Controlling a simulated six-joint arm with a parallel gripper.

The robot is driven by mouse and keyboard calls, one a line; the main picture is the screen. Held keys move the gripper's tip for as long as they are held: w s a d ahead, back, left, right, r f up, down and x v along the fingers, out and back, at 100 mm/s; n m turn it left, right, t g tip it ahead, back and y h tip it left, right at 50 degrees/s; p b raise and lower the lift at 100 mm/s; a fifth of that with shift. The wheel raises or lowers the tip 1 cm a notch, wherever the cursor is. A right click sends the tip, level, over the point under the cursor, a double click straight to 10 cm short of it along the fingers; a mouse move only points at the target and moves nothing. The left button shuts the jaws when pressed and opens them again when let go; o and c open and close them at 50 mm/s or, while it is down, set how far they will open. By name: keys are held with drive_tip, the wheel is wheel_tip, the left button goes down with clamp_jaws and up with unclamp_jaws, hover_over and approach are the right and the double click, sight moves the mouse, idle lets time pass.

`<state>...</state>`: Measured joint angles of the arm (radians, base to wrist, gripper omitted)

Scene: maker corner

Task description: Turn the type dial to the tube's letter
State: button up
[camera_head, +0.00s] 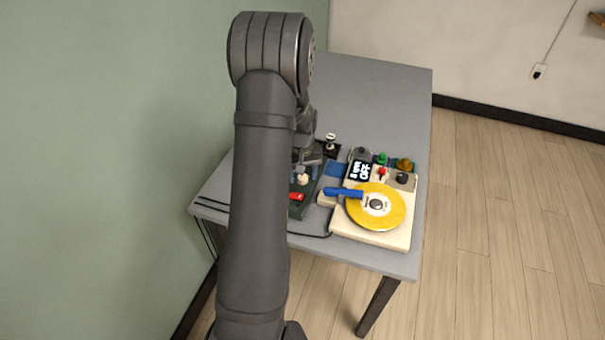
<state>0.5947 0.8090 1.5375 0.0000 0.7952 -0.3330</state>
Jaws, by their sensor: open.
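A dark green box (301,207) stands on the table just right of my arm, which hides its left part. On it are a cream knob (302,179), which may be the type dial, and a red switch (296,197). My gripper (308,170) is partly visible, pointing down close above the knob, open. I cannot tell whether its fingers touch the knob. A small pale-topped object (331,140) stands on a black base behind the box; it may be the tube. No letter on the tube or dial is readable.
Right of the green box is a cream record player (340,226) with a yellow disc (388,210) and a blue arm (343,192). A display (363,171) reads OFF. Several small coloured knobs stand behind it. A black cable (310,236) runs along the front. The table's far part (375,95) is clear.

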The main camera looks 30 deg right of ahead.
drive_tip(key=c, duration=1)
drive_tip(key=shift+m, duration=0.4)
drive_tip(key=m, duration=0.5)
drive_tip(key=shift+m, duration=0.3)
drive_tip(key=m, duration=0.5)
drive_tip(key=shift+m, duration=0.4)
drive_tip(key=o, duration=1)
